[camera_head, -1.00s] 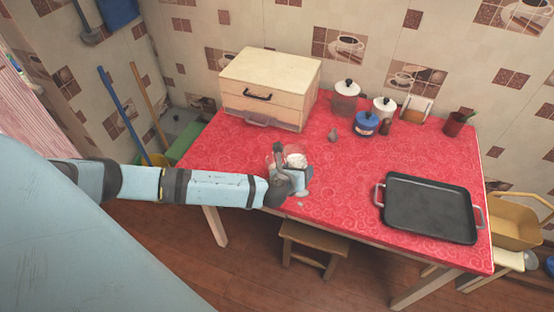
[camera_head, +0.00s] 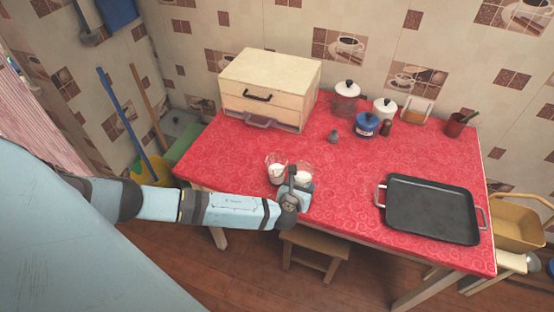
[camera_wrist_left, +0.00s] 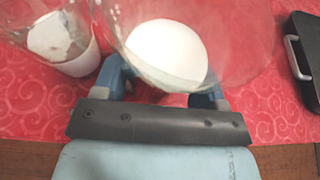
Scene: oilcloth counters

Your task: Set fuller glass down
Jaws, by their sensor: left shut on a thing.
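Two clear glasses with white contents are side by side near the table's front left edge. My left gripper (camera_head: 301,183) is shut on the right-hand glass (camera_head: 305,168), which fills the upper middle of the left wrist view (camera_wrist_left: 165,50). The other glass (camera_head: 275,170) stands on the red cloth just to its left, and it also shows at the upper left in the left wrist view (camera_wrist_left: 62,38). My gripper partly hides the held glass. I cannot tell whether its base touches the cloth, nor clearly which glass is fuller. My right gripper is out of view.
A black tray (camera_head: 432,210) lies at the right of the red table (camera_head: 345,195). A wooden drawer box (camera_head: 268,88) stands at the back left. A blue pot (camera_head: 366,125) and several canisters stand at the back. The cloth between glasses and tray is clear.

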